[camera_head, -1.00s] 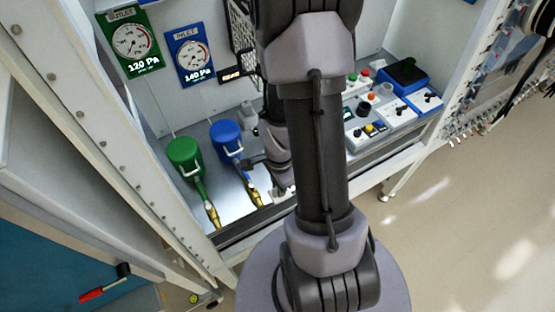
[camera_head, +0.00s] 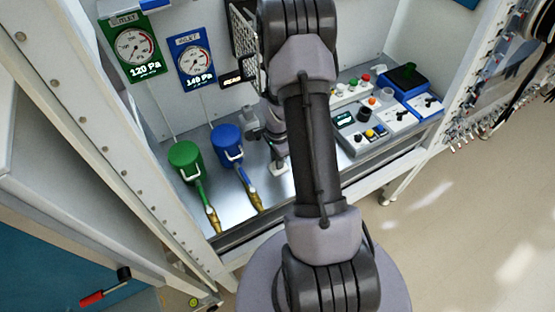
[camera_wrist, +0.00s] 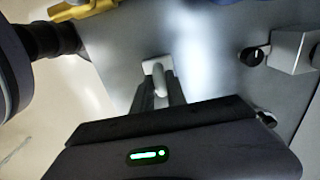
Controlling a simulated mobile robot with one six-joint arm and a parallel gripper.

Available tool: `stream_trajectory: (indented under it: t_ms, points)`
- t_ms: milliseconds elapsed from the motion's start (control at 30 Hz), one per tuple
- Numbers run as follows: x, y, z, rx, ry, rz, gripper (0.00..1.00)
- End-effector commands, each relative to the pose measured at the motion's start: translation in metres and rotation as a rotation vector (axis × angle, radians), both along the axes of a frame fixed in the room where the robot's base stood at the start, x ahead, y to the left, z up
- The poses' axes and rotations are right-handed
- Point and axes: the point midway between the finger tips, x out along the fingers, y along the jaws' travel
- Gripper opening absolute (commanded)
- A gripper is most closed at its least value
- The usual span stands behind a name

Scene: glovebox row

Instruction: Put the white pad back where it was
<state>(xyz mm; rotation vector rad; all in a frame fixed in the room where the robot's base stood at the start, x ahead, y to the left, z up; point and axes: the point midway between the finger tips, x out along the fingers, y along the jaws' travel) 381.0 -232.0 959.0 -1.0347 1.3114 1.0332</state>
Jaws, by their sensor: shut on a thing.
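The white pad (camera_wrist: 153,66) shows in the wrist view as a small white plate with a light curved handle, over the grey metal floor. My gripper (camera_wrist: 162,88) is shut on its handle, with the two dark fingers close together. In the head view the white pad (camera_head: 279,167) is a small pale patch below my gripper (camera_head: 279,155), right of the blue canister. My fingers and arm hide part of it. I cannot tell whether the pad touches the floor.
A green canister (camera_head: 185,155) and a blue canister (camera_head: 226,138) with brass-ended hoses stand left of the gripper. A control panel (camera_head: 360,130) with buttons is on the right. A grey block (camera_wrist: 291,50) stands right of the pad.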

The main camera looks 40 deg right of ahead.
Motion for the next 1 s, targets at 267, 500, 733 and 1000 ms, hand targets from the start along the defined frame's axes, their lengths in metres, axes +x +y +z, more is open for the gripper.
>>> stream_trajectory:
  t_ms: [267, 500, 733, 1000]
  points:
    - [0.0, 0.0, -0.001, 0.0, 0.0, 0.0, 0.39]
    - [0.0, 0.0, 0.005, 0.0, -0.001, 0.0, 0.39]
    - [0.001, 0.0, 0.067, -0.002, -0.004, 0.0, 0.39]
    - [0.0, 0.0, 0.117, 0.001, -0.001, 0.0, 0.39]
